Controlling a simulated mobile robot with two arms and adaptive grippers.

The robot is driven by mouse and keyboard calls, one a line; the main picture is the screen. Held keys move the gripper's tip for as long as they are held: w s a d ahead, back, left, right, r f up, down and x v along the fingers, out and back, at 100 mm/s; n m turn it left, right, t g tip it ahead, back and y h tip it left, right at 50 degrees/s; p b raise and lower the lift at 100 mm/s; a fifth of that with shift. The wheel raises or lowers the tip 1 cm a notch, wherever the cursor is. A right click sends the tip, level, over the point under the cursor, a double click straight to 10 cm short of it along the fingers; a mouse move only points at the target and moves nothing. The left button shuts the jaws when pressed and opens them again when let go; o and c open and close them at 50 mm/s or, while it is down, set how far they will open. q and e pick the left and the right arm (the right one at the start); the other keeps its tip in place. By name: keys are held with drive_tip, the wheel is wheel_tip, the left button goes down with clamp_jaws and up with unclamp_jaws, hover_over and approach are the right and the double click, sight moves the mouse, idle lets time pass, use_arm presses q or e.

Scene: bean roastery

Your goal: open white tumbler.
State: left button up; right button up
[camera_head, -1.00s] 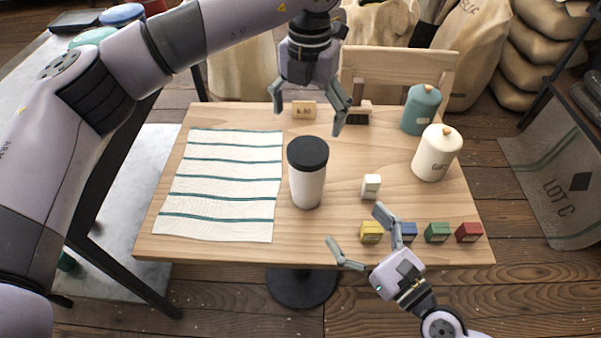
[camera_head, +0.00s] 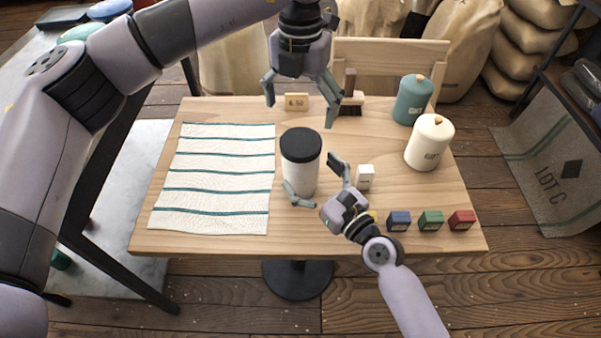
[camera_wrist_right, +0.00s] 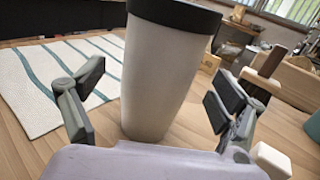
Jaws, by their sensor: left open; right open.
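The white tumbler (camera_head: 301,176) stands upright on the wooden table, its black lid (camera_head: 301,145) on top. In the right wrist view the tumbler (camera_wrist_right: 158,75) rises between the open fingers, and the lid (camera_wrist_right: 178,14) is cut off by the top edge. My right gripper (camera_head: 314,180) is open at the tumbler's lower front right, one finger on either side of it; the wrist view shows gaps between fingers and wall. My left gripper (camera_head: 299,105) is open and empty, pointing down above and behind the lid.
A striped cloth (camera_head: 216,180) lies left of the tumbler. A small white box (camera_head: 365,177) stands close right of my right gripper. Blue (camera_head: 398,220), green (camera_head: 430,220) and red (camera_head: 461,219) boxes line the front edge.

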drive_tip(key=shift+x, duration=1.65)
drive_tip(key=shift+c, duration=0.4)
